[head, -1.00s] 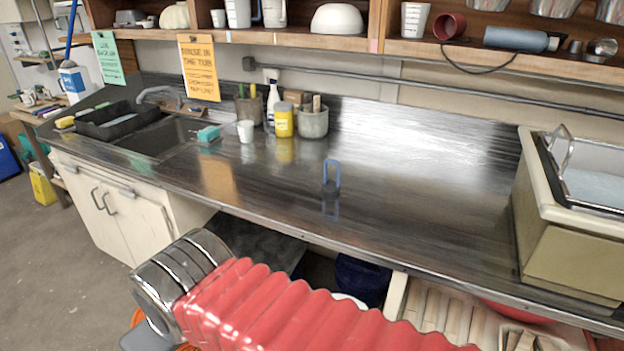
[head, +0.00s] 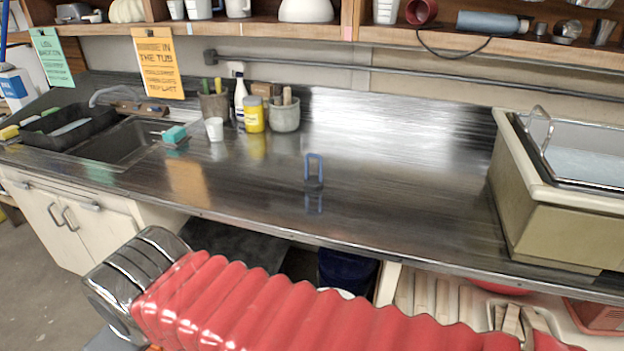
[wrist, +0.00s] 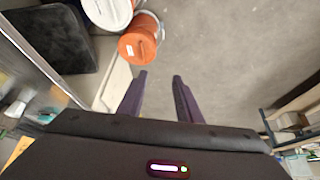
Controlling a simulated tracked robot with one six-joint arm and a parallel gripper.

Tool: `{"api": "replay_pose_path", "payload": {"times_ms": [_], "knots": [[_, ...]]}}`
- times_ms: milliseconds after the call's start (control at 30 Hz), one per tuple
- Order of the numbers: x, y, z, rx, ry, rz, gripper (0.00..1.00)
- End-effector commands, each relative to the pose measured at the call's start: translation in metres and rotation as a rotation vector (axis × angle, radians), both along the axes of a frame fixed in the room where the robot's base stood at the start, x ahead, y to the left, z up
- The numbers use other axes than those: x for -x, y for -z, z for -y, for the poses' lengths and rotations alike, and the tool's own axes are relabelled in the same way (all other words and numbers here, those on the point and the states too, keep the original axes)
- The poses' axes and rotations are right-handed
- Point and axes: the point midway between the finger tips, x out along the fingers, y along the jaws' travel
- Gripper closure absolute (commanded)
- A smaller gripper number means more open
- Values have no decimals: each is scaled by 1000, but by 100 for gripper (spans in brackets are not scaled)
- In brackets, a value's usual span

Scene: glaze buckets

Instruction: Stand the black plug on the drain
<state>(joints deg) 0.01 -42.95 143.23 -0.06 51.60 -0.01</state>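The gripper's fingers do not show in the head view.
A white cup (head: 214,129), a yellow jar (head: 254,117) and pots stand behind the plug to the left. A large beige tub (head: 550,205) stands at the right. The counter around the plug is clear. An orange bucket (wrist: 139,42) is on the floor below.

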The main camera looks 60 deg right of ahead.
Motion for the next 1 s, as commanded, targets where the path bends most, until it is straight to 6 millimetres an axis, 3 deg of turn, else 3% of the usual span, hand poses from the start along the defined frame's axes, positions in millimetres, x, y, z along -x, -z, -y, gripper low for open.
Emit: {"api": "replay_pose_path", "payload": {"times_ms": [167,267,600,1000], "knots": [[-3,4,13,47,0,-32,68],[-5,11,36,115,-1,-81,68],[-10,32,141,452,-37,-352,68],[-13,37,268,805,-148,-718,68]]}}
